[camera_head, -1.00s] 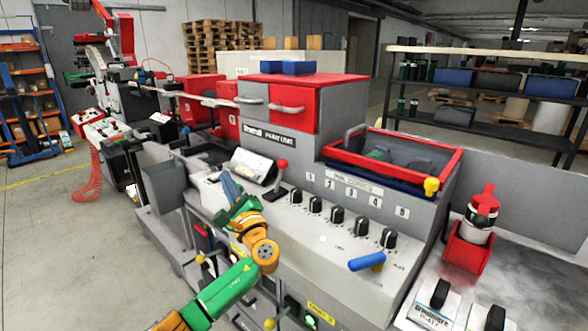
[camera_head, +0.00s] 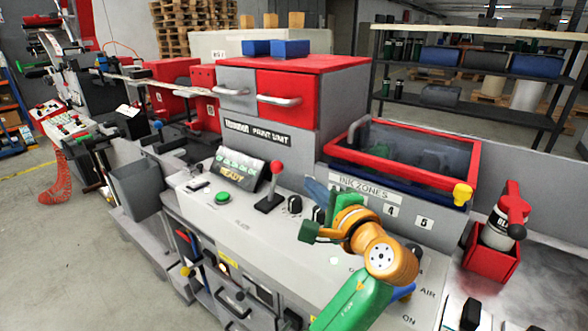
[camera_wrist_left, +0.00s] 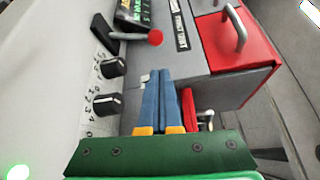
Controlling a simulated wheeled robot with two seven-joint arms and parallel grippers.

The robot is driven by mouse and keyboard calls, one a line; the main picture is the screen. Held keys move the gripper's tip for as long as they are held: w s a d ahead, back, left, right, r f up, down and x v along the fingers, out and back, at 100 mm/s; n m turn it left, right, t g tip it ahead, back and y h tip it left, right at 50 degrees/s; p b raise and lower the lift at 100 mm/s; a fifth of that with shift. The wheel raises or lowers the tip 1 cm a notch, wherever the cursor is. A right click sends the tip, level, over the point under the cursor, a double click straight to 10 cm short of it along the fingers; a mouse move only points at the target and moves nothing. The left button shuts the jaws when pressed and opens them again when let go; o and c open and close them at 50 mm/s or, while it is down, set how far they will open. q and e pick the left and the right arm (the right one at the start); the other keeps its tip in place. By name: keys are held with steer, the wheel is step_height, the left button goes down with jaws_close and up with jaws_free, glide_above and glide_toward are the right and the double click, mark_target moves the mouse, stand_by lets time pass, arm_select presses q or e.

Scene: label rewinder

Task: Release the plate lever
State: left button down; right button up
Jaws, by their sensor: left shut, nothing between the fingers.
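A red-knobbed lever (camera_head: 277,168) stands on a black base on the grey panel, beside the small screen. I cannot read a label naming it the plate lever. It also shows in the left wrist view (camera_wrist_left: 155,37), ahead of the fingers. My left gripper (camera_head: 309,184) is shut and empty, its blue fingers over the knob row in front of the ink zone labels, to the right of the lever and apart from it. The fingers (camera_wrist_left: 163,74) show pressed together in the wrist view. A blue handle (camera_head: 403,291) is mostly hidden behind my left arm. My right gripper is out of view.
The screen (camera_head: 240,168) reads READY, with a green button (camera_head: 223,197) in front. Black knobs (camera_head: 295,204) line the panel, partly covered by my arm. The red-rimmed ink tray (camera_head: 410,150) rises behind the gripper. A red bottle holder (camera_head: 490,255) stands at right.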

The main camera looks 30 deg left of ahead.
mark_target(274, 182)
arm_select(q)
steer(key=p+x, duration=0.3)
steer(key=x, duration=0.7)
steer(key=shift+a+f, duration=0.1)
steer(key=shift+f, duration=0.05)
steer(key=shift+w+a+f, duration=0.25)
steer(key=shift+w+a, duration=0.15)
steer(key=shift+a, duration=0.1)
